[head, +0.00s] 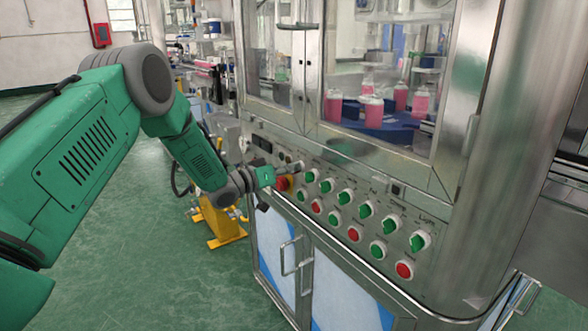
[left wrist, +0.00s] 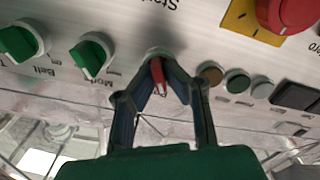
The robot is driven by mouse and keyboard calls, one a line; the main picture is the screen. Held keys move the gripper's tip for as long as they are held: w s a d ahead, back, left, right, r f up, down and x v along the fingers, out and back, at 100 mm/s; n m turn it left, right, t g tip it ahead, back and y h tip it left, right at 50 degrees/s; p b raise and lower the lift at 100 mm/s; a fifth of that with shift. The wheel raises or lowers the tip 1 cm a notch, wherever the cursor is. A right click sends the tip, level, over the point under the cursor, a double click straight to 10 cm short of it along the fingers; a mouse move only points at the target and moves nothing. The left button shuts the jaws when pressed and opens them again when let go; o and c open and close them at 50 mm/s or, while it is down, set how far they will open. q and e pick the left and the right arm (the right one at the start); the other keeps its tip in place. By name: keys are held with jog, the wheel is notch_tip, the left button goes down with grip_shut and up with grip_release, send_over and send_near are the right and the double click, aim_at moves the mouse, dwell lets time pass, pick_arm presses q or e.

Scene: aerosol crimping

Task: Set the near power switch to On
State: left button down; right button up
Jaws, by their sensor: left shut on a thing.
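The near power switch (left wrist: 157,72), a knob with a red handle on a pale round base, is on the machine's control panel (head: 330,172). In the left wrist view my left gripper (left wrist: 162,82) has its two fingers closed around the red handle. In the head view the same gripper (head: 290,171) is against the upper left of the panel and hides the switch. The switch's markings are covered or too blurred to read, so I cannot tell its setting. My right gripper is in neither view.
A red emergency button (left wrist: 287,12) on a yellow plate is close to the gripper. Green selector knobs (head: 345,197) and red buttons (head: 354,233) line the panel to the right. Glass doors (head: 375,120) rise above it. Green floor (head: 120,225) is clear at the left.

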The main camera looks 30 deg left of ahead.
pick_arm(q)
jog(key=shift+a+m, duration=0.15)
jog(key=shift+m, duration=0.85)
jog(key=shift+s+m+p, duration=0.1)
jog(key=shift+m+p, duration=0.25)
jog(key=shift+m, duration=0.45)
jog(key=m, duration=0.4)
jog(key=shift+f, duration=0.1)
jog(key=shift+s+d+m, duration=0.1)
jog(key=shift+d+m, duration=0.05)
jog(key=shift+m, duration=0.7)
jog(key=shift+d+m, duration=0.1)
jog(key=shift+m, duration=0.75)
jog(key=shift+f, duration=0.1)
jog(key=c, duration=1.7)
grip_release()
jog(key=shift+s+a, duration=0.1)
